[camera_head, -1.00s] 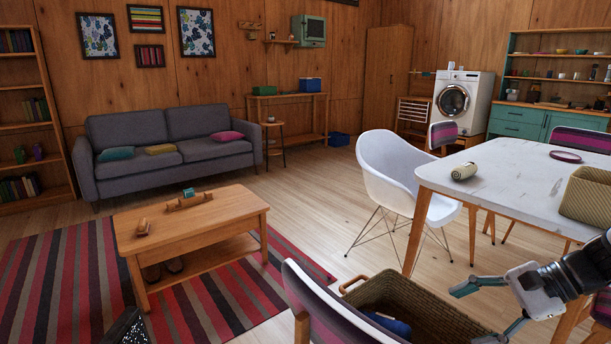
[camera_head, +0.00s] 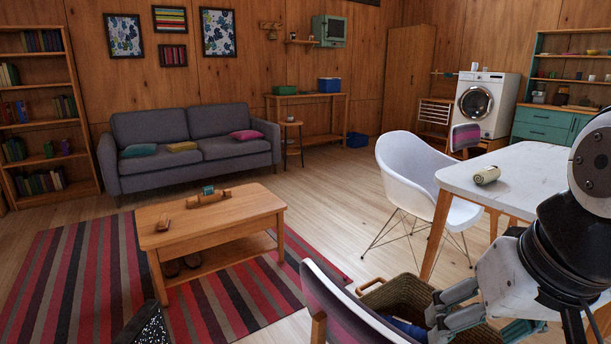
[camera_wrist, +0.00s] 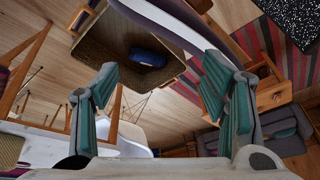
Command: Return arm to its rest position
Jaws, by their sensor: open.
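My gripper (camera_head: 478,318) is at the lower right of the head view, in front of and above the wicker basket (camera_head: 376,291). Its teal-padded fingers (camera_wrist: 160,92) stand wide apart in the wrist view with nothing between them. The basket (camera_wrist: 98,48) holds a blue item (camera_wrist: 148,57), which also shows in the head view (camera_head: 407,328). My arm covers part of the basket and the right side of the white table.
A striped-back chair (camera_head: 345,310) stands close left of my gripper. The white table (camera_head: 510,165) carries a rolled cream item (camera_head: 486,175). A white chair (camera_head: 415,180) and a wooden coffee table (camera_head: 210,225) stand beyond. Open floor (camera_head: 330,215) lies between them.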

